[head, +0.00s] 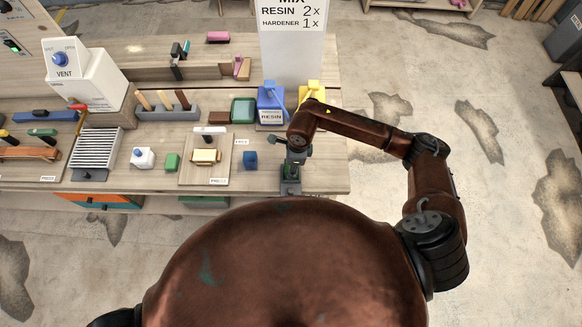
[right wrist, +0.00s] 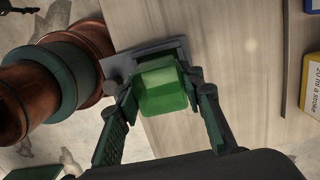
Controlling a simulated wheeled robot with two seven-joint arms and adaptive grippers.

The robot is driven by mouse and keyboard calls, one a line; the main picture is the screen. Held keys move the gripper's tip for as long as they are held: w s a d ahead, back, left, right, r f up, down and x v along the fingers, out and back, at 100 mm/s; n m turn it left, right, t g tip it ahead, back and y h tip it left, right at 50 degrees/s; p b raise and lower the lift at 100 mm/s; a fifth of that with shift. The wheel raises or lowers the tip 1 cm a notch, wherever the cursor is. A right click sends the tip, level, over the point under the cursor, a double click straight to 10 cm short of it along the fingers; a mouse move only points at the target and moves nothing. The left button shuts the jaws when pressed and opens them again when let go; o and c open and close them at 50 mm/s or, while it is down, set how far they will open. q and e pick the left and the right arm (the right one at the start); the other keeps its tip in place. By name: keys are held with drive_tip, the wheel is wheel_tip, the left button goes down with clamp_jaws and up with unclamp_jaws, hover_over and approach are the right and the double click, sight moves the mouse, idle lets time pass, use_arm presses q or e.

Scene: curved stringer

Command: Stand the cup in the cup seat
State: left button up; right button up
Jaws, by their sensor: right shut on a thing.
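The green, see-through cup (right wrist: 163,90) is between the fingers of my right gripper (right wrist: 165,93) in the right wrist view, and the fingers are shut on it. Directly beyond the cup is a grey plate-like fitting (right wrist: 150,53), which looks like the cup seat; the cup overlaps it, and I cannot tell whether the cup's base is inside it or above it. In the head view my right gripper (head: 291,184) is at the table's front edge, and it hides the cup and most of the seat. My left gripper is not in view.
The blue resin pump (head: 270,103) and yellow pump (head: 312,92) stand behind my right gripper. A blue cube (head: 250,160) and a board with a cream block (head: 205,157) lie to its left. The table (head: 325,178) is bare to its right.

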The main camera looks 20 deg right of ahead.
drive_tip(key=shift+f, duration=0.7)
drive_tip(key=shift+f, duration=0.1)
drive_tip(key=o, duration=0.9)
drive_tip(key=shift+o, duration=0.2)
wheel_tip(320, 180, up, 12)
drive_tip(key=d+b, duration=0.1)
drive_tip(key=b, duration=0.1)
drive_tip(key=shift+s+d, duration=0.2)
drive_tip(key=shift+d, duration=0.05)
